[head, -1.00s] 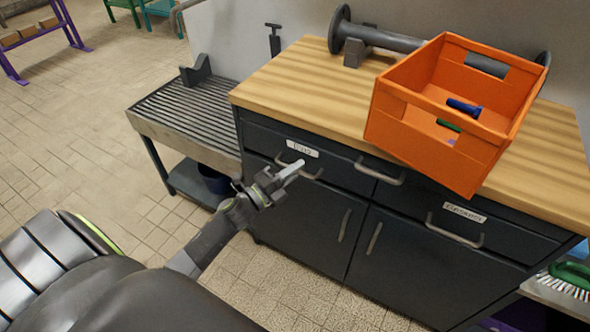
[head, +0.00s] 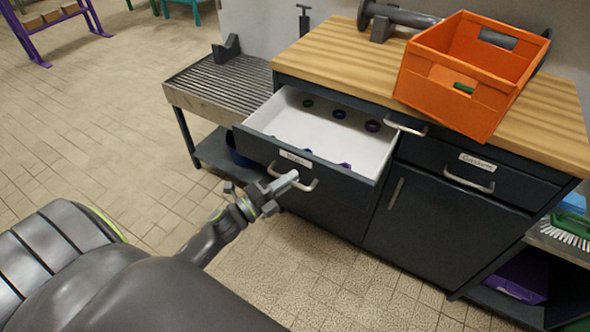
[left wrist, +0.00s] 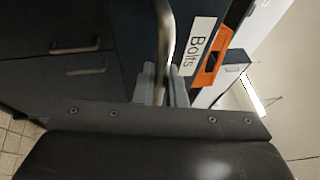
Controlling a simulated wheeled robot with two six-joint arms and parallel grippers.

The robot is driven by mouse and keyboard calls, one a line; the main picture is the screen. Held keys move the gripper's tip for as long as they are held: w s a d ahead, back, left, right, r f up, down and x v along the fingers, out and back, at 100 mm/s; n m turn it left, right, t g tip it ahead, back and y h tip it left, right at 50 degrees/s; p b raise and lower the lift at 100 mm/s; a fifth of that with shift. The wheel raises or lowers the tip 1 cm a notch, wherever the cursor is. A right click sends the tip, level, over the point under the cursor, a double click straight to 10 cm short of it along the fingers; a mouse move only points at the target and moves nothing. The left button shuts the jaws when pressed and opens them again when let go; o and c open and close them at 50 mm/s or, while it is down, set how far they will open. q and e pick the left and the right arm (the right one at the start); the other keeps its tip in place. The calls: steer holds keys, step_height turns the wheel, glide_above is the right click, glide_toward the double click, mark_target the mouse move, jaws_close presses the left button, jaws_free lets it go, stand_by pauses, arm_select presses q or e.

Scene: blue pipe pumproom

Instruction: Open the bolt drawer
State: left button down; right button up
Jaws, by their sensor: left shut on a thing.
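The bolt drawer (head: 345,186) is pulled well out of the cabinet; its white inside holds several small dark, purple and green rings or bolts. Its front bears a small white label, which reads "Bolts" in the left wrist view (left wrist: 200,45). My left gripper (head: 286,182) is shut on the drawer's metal bar handle (head: 311,185). In the left wrist view the handle (left wrist: 167,35) runs between the two grey fingers (left wrist: 164,85). The right gripper is out of view.
An orange crate (head: 450,92) stands on the wooden worktop (head: 335,55) by its front edge. A closed labelled drawer (head: 510,183) is to the right. A grooved bench (head: 218,82) stands left of the cabinet.

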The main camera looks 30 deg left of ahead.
arm_select(q)
steer(key=s, duration=0.6)
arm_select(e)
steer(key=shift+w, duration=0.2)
arm_select(q)
steer(key=shift+s, duration=0.1)
steer(key=c, duration=1.8)
jaws_free()
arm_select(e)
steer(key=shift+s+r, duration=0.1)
